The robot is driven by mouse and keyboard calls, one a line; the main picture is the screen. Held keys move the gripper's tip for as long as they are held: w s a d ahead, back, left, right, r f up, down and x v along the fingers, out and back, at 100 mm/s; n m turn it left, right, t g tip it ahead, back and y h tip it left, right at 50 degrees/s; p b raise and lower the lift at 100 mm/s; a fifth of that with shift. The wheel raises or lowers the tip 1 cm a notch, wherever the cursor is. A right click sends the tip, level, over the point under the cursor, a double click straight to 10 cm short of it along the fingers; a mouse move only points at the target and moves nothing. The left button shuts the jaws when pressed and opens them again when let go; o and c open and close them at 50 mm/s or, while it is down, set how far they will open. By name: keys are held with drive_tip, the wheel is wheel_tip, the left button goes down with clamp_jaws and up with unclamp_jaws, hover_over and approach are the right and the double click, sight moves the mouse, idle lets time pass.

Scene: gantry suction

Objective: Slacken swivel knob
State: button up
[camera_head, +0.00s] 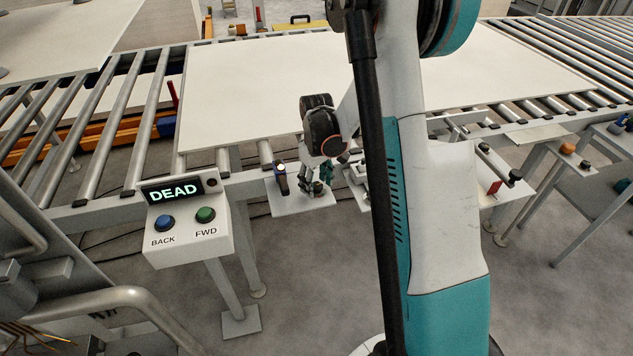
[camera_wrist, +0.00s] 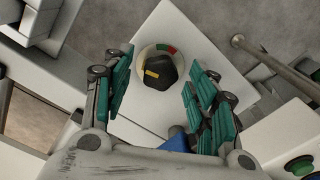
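In the wrist view, a dark rounded knob (camera_wrist: 160,72) with a yellow pointer mark sits on a pale round dial with a red and a green segment. The dial is on a white plate (camera_wrist: 172,28). My gripper (camera_wrist: 160,68) is open, with one teal finger left of the knob and one right of it. Both fingers appear apart from the knob. In the head view, my gripper (camera_head: 319,180) is over a small white shelf (camera_head: 300,207) beside the conveyor; the knob cannot be made out there.
A control box (camera_head: 165,243) reading DEAD has a blue BACK button (camera_head: 165,222) and a green FWD button (camera_head: 205,214). A dark upright tool (camera_head: 281,178) with a lit top stands left of my gripper. A large white panel (camera_head: 250,95) lies on the roller conveyor behind.

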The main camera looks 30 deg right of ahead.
sight(316, 185)
wheel_tip(316, 185, up, 12)
idle(0.6)
idle(0.5)
